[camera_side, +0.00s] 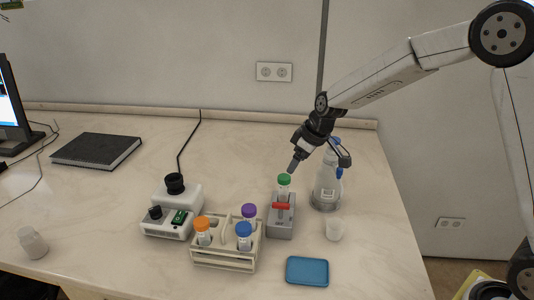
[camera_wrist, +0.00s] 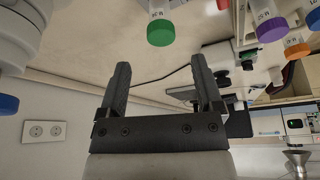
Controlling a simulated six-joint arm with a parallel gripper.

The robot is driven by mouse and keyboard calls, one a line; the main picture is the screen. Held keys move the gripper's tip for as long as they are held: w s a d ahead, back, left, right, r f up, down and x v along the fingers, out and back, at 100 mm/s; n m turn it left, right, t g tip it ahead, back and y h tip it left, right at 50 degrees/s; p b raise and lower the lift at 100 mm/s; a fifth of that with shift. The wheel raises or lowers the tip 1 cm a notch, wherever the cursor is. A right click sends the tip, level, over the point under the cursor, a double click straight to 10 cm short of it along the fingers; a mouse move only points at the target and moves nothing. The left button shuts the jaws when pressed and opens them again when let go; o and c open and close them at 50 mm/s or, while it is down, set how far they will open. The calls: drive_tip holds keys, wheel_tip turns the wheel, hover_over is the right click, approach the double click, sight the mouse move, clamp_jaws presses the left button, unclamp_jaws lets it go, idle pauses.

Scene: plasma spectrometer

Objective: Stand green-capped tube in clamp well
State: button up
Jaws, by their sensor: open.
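The green-capped tube (camera_side: 284,183) stands upright in the grey clamp block (camera_side: 281,229), which has a red lever (camera_side: 281,206) across its front. In the wrist view the green cap (camera_wrist: 160,33) is beyond the fingertips, near the top middle. My gripper (camera_side: 293,167) is just above and slightly right of the green cap in the side view. In the wrist view my gripper (camera_wrist: 161,75) has its two fingers apart with nothing between them. The tube's lower end is hidden inside the block.
A tube rack (camera_side: 225,264) with orange-, purple- and blue-capped tubes stands left of the clamp. A wash bottle (camera_side: 326,188) and a small white cup (camera_side: 334,229) are close on the right. A blue tray (camera_side: 307,271) lies in front. A white mixer-like device (camera_side: 182,196) stands left.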

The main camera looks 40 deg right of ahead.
drive_tip(key=shift+v, duration=0.8)
idle(0.9)
